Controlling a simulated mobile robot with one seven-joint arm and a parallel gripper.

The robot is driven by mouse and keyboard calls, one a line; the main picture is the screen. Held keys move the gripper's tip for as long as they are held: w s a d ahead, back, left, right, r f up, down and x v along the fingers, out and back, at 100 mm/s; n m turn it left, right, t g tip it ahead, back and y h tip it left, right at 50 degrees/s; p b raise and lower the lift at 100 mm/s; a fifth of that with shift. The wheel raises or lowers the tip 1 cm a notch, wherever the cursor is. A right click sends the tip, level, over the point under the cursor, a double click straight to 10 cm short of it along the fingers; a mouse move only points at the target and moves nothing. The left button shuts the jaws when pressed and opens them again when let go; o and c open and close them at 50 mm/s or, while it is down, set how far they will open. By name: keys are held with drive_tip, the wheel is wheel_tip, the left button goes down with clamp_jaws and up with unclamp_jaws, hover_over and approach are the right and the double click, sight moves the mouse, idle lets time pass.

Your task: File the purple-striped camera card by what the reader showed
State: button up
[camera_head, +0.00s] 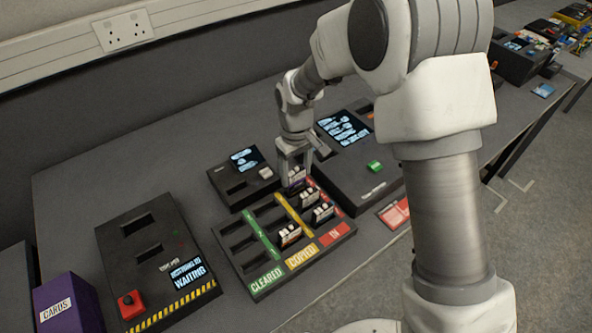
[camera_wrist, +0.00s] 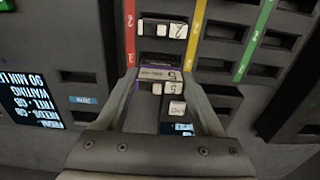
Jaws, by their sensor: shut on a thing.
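My gripper (camera_head: 296,176) is shut on the purple-striped card (camera_head: 296,187), over the back row of the sorting tray (camera_head: 262,284). In the wrist view the card (camera_wrist: 158,72) sits between the two fingers, with a white label and a purple stripe. It is at the end of the tray by the red strip (camera_wrist: 130,30). I cannot tell whether its lower edge is in a slot. The tray has a green CLEARED, a yellow COPIED and a red column. The small reader (camera_head: 232,182) stands behind the tray with a lit screen; its text is too small to read.
Other cards stand in the tray, one (camera_head: 290,235) in the front row. A larger console (camera_head: 352,185) with a lit screen and green button is at right. A box with a WAITING screen (camera_head: 188,273) and red button (camera_head: 130,304) is at left, near a purple CARDS box (camera_head: 70,300).

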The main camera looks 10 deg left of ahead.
drive_tip(key=shift+f+b, duration=0.85)
drive_tip(key=shift+f, duration=0.3)
idle(1.2)
idle(0.3)
drive_tip(key=o, duration=1.6)
drive_tip(key=shift+c, duration=0.2)
drive_tip(key=shift+r+p, duration=2.5)
drive_tip(key=shift+r, duration=1.3)
